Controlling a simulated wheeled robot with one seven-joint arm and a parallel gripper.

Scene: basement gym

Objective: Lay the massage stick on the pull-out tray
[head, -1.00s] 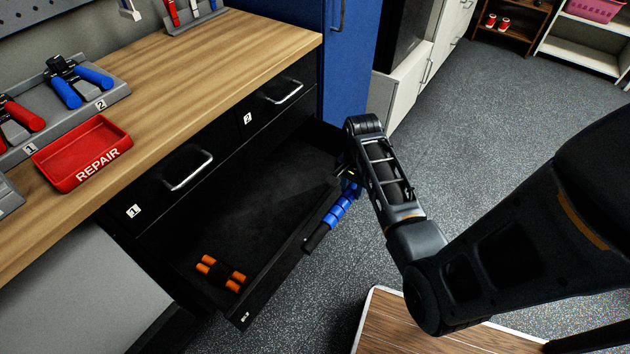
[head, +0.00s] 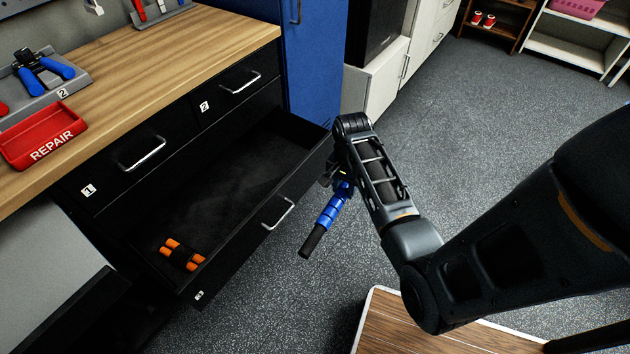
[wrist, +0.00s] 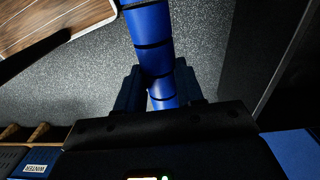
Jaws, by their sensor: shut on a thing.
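The massage stick is a blue segmented rod (head: 333,207) with a black end, tilted down to the left in the head view. My gripper (head: 341,180) is shut on it and holds it in the air, to the right of the open drawer. The wrist view shows the blue rod (wrist: 150,30) between the fingers (wrist: 158,92), running out past the top edge. The open black drawer marked 3 (head: 230,165) is the only pulled-out thing I see; I cannot tell whether it is the pull-out tray. Its floor is mostly bare.
Orange-and-black objects (head: 183,254) lie in the drawer's near left corner. Above it are shut drawers 1 (head: 130,160) and 2 (head: 225,95) and a wooden worktop (head: 160,70) with a red REPAIR tray (head: 40,140). A blue cabinet (head: 315,60) stands behind.

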